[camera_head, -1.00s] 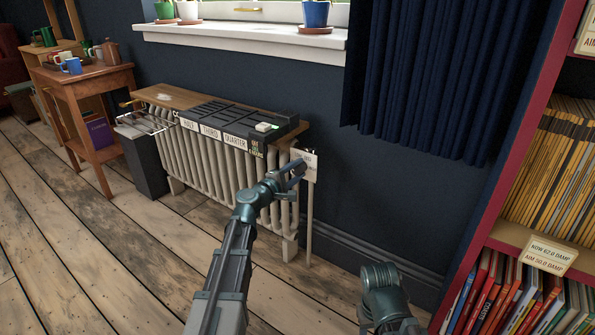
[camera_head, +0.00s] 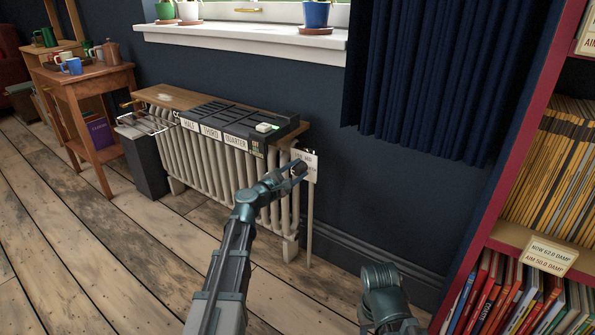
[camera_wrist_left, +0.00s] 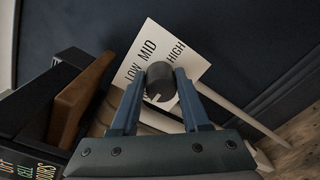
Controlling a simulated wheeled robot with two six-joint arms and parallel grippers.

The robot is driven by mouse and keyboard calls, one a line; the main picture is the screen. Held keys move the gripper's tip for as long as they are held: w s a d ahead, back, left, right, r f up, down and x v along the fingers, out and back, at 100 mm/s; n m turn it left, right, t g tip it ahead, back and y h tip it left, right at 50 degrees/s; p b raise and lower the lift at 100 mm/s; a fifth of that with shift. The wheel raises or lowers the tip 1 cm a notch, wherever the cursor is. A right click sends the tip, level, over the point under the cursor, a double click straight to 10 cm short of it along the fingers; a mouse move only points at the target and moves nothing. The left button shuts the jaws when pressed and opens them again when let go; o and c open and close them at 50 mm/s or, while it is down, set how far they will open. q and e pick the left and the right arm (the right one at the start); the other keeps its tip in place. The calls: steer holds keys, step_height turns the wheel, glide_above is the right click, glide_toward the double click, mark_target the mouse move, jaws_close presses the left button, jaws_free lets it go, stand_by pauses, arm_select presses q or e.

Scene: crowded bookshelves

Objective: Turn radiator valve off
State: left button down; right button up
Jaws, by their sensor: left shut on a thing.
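The radiator valve's dark round knob (camera_wrist_left: 160,78) sits between the fingers of my left gripper (camera_wrist_left: 158,88) in the left wrist view. The gripper is shut on it, with a finger on either side. A pale mark shows on the knob's near edge. A white card (camera_wrist_left: 187,50) behind the knob reads LOW, MID and HIGH; part of it is covered. In the head view my left gripper (camera_head: 297,170) is at the right end of the cream radiator (camera_head: 205,160), in front of the card (camera_head: 309,160). My right gripper is not in view; only part of my right arm shows.
A wooden shelf (camera_head: 165,96) on the radiator carries a black sectioned tray (camera_head: 228,117) with labels. A dark bin (camera_head: 143,160) stands at its left. A blue curtain (camera_head: 425,80) and a red bookcase (camera_head: 480,225) are at right. The floor in front is clear.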

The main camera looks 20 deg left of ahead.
arm_select(q)
steer(key=shift+c, duration=1.9)
jaws_free()
steer(key=v, duration=1.4)
